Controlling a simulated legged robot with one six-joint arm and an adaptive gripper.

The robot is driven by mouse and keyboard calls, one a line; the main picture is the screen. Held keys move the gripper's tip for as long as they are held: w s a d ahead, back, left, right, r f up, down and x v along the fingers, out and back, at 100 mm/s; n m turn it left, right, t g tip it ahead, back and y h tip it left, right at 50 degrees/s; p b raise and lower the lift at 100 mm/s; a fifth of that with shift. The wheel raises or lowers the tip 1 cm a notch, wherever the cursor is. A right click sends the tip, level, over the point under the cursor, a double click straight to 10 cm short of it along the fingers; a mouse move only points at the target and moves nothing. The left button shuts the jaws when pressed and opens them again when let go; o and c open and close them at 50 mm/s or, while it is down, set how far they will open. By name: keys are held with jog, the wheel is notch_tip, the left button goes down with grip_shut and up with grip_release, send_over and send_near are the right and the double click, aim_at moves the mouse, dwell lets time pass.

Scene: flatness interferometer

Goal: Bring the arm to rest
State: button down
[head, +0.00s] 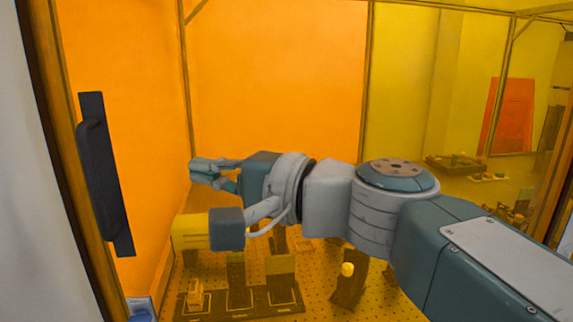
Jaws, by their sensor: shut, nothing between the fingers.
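My arm reaches in from the lower right of the head view and stretches leftward across the middle. My gripper (196,170) is at its left end, pointing left, with its fingers together and nothing between them. It is in front of the orange panel, above the perforated board and clear of the things there. The arm hides part of the board and some of what stands on it.
A yellow-tinted enclosure (277,80) with thin frame bars fills the view. A dark door handle (106,175) is at the left. A perforated board (320,295) carries a dark tray (240,308) with blocks and a stand with a yellow knob (347,269). An orange-red panel (508,115) stands behind at right.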

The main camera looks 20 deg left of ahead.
jog(key=w+d+f+t+h, duration=0.2)
jog(key=d+f+h, duration=0.2)
jog(key=d+f, duration=0.35)
jog(key=w+d+f+t+h, duration=0.2)
jog(key=d+f+h, duration=0.2)
jog(key=d+f, duration=0.35)
jog(key=s+d+f+h, duration=0.2)
jog(key=d+f+h, duration=0.3)
jog(key=d, duration=0.6)
jog(key=s+d+f+h, duration=0.3)
jog(key=d+f+h, duration=0.2)
jog(key=d+f, duration=0.5)
jog(key=shift+d+f+n+t, duration=0.3)
jog(key=shift+d, duration=0.45)
